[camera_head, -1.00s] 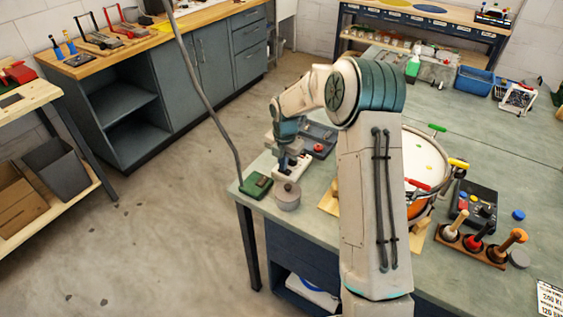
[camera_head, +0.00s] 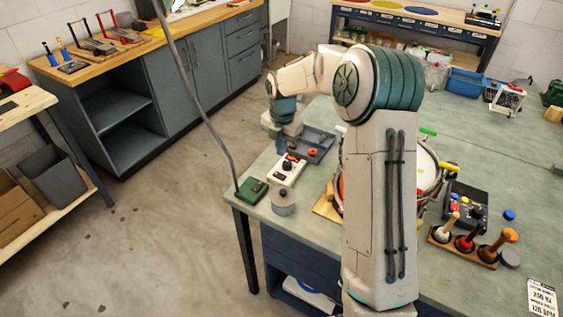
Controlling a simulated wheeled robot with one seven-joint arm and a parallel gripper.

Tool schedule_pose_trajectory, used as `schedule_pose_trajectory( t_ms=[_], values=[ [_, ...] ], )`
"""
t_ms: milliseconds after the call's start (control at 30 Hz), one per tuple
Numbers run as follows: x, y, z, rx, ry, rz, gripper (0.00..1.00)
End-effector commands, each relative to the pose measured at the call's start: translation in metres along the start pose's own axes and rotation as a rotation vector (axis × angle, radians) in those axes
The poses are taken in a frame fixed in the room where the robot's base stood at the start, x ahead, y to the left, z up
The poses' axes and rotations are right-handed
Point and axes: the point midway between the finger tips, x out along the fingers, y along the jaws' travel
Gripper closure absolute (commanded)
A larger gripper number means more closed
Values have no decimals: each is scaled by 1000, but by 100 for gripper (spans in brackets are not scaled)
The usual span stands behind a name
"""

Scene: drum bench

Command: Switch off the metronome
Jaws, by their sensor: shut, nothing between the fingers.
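A small white box (camera_head: 279,178) with a black knob (camera_head: 287,167) on top lies near the left edge of the green bench. My gripper (camera_head: 292,146) is shut and empty, small in the picture. It is just behind and above the white box, near a dark tray (camera_head: 318,146) with a red knob. I see a gap between gripper and knob, but the exact height is unclear.
A grey round tin (camera_head: 283,203) and a green box (camera_head: 252,190) with a cable stand close to the white box. The drum (camera_head: 433,172) is partly hidden behind my arm. A rack of mallets (camera_head: 461,248) stands at the right. The bench's left edge is near.

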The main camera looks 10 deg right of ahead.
Motion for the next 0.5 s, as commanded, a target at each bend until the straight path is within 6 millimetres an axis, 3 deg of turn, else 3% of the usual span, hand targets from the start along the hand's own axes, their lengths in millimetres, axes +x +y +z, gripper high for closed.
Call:
schedule_pose_trajectory(
  t_ms=[200,500],
  values=[
    [-34,0,1,1,-3,2,100],
    [-45,0,1,0,-2,2,100]
  ],
)
